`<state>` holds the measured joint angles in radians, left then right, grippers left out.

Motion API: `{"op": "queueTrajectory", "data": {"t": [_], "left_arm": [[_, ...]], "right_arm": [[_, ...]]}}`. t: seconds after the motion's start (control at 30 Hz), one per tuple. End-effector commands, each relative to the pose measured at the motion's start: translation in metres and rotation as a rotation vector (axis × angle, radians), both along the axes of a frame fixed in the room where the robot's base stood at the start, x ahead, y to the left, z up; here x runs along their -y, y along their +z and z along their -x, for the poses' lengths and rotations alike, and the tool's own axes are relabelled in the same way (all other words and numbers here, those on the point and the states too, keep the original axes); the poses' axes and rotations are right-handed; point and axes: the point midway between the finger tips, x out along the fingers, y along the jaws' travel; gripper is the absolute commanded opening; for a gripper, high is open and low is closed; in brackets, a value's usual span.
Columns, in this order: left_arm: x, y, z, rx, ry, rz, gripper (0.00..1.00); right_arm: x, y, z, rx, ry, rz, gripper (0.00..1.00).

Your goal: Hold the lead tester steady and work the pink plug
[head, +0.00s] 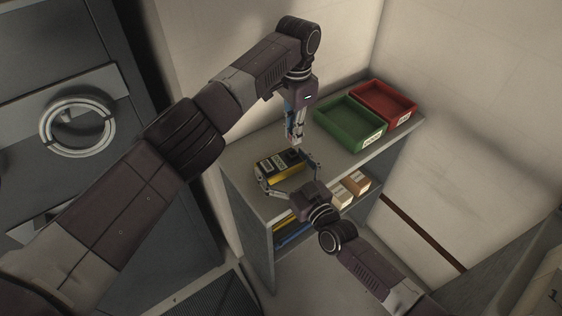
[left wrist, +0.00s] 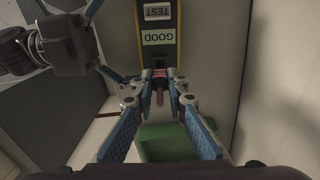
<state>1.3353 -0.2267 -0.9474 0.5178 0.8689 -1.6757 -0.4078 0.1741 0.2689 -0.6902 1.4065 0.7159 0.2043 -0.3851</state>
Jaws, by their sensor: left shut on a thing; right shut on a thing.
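The lead tester (head: 280,166) is a black box with yellow sides on the shelf top. In the left wrist view the tester (left wrist: 159,52) shows pale labels reading GOOD and TEST. My right gripper (head: 290,176) is shut on the tester, one finger at each end. My left gripper (head: 296,146) points down at the tester's far side. In the left wrist view its fingertips (left wrist: 160,86) are shut on the pink plug (left wrist: 159,76), at the tester's edge beside the GOOD label. The fingers partly hide the plug, and I cannot tell how deep it sits.
A green bin (head: 348,124) and a red bin (head: 383,103) stand at the back right of the shelf top (head: 246,165). Small boxes (head: 355,184) lie on the lower shelf. Walls close in behind and to the right. A dark door with a round handle (head: 77,125) is at left.

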Motion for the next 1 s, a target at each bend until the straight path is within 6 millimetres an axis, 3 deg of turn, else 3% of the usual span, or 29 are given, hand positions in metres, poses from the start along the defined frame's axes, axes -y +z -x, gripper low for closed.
{"op": "queueTrajectory", "data": {"t": [0.57,0.6,1.0], "left_arm": [[-0.0003,0.0102,-0.0002,0.001,0.000,-0.001,0.00],[-0.0003,0.0102,-0.0002,0.001,0.000,-0.001,0.00],[-0.0002,0.0101,-0.0001,0.001,0.000,-0.001,0.00]], "right_arm": [[0.0004,-0.0004,0.0000,0.000,0.000,0.001,0.64],[0.0004,-0.0004,0.0000,0.000,0.000,0.001,0.98],[0.0025,-0.0010,0.0034,-0.002,0.000,0.001,1.00]]}}
